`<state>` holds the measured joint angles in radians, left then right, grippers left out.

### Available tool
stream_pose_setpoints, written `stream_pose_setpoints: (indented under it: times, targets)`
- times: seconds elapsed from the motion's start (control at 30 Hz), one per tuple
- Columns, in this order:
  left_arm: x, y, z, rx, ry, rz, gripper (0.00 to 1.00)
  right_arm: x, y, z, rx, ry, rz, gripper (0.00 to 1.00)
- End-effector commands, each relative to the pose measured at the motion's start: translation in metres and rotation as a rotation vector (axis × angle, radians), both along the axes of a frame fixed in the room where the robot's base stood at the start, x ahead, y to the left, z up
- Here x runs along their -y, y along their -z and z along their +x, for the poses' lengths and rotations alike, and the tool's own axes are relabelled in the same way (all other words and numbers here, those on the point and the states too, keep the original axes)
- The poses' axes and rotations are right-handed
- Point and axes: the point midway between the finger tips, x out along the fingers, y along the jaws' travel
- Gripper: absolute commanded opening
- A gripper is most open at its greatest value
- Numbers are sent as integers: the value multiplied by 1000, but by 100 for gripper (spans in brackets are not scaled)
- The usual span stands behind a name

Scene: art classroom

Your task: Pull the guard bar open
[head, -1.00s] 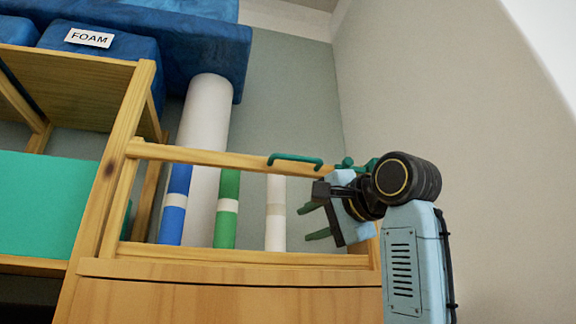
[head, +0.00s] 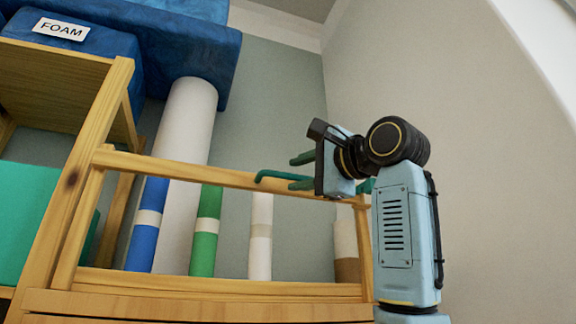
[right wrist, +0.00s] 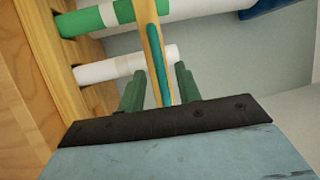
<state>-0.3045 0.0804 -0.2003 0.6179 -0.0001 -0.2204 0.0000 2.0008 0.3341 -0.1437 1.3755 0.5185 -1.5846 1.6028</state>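The guard bar (head: 200,172) is a wooden rail across the front of a bin of upright rolls. It carries a green handle (head: 274,174) near its right part. My right gripper (head: 300,171) is at the handle's right end, its green fingers pointing left. In the right wrist view the handle (right wrist: 158,65) and the bar (right wrist: 148,28) run up between the two fingers (right wrist: 158,78). The fingers are apart, with gaps to the handle on both sides. Whether either finger touches the handle cannot be told. My left gripper is not in view.
Behind the bar stand a blue roll (head: 148,225), a green roll (head: 206,230), a thin white roll (head: 260,235) and a large white roll (head: 188,120). A wooden shelf (head: 95,105) with blue foam is at left. A bare wall (head: 460,110) is at right.

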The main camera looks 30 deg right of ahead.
Motion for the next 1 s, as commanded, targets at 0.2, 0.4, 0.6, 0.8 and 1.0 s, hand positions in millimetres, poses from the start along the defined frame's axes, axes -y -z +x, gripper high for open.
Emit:
stream_pose_setpoints:
  times: [0.2,0.4,0.6,0.8,1.0]
  targets:
    - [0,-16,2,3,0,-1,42,-5,-6,29,-2,0,0,34]
    - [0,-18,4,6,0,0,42,-6,-6,37,0,0,-1,34]
    - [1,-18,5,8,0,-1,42,-6,-6,37,0,0,-1,34]
    - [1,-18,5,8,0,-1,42,-6,-6,36,0,0,-1,9]
    - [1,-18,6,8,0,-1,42,-6,-6,36,0,0,-1,0]
